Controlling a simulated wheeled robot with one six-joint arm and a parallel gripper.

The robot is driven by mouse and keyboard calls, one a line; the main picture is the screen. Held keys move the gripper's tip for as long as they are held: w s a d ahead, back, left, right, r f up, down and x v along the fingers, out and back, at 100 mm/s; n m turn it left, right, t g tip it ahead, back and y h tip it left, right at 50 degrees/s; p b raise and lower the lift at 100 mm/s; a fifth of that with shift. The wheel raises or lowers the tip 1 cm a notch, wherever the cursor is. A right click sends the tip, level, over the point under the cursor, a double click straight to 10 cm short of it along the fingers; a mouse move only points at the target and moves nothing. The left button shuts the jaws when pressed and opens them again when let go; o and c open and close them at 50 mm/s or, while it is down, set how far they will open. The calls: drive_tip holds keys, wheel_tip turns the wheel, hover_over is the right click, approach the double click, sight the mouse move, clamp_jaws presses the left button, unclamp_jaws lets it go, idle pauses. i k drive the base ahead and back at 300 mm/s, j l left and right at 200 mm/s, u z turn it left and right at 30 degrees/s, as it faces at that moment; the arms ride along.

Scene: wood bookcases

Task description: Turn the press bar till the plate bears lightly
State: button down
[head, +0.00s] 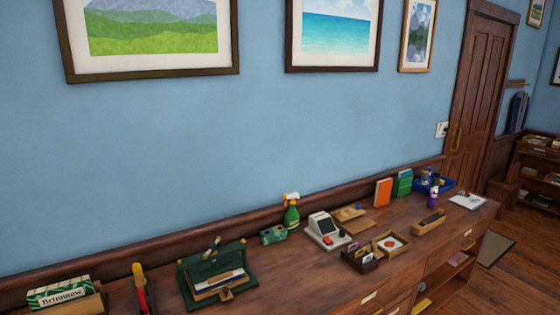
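A dark green press (186,281) stands on the long wooden counter (300,284), left of the middle of the head view. A short bar (212,246) with pale and dark parts sits tilted at its top and looks like the press bar. White and dark flat things (220,283), perhaps paper or a book, lie in the press. I cannot make out the plate clearly, or whether it touches them. A small wooden block (226,294) is at the press's front. My gripper is not in view.
A red-and-yellow tool (140,287) and a boxed item (60,292) stand left of the press. Right of it are a green tin (273,235), a spray bottle (291,214), a white machine (326,230) and small trays (391,243). The counter's front middle is clear.

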sight(212, 247)
drive_tip(key=l+z, duration=0.1)
drive_tip(key=l, duration=0.4)
drive_tip(key=k, duration=0.2)
drive_tip(key=i+j+u, duration=0.4)
drive_tip(key=i+j, duration=0.25)
drive_tip(key=i+j+u, duration=0.35)
drive_tip(key=i+j, duration=0.15)
drive_tip(key=i, duration=0.2)
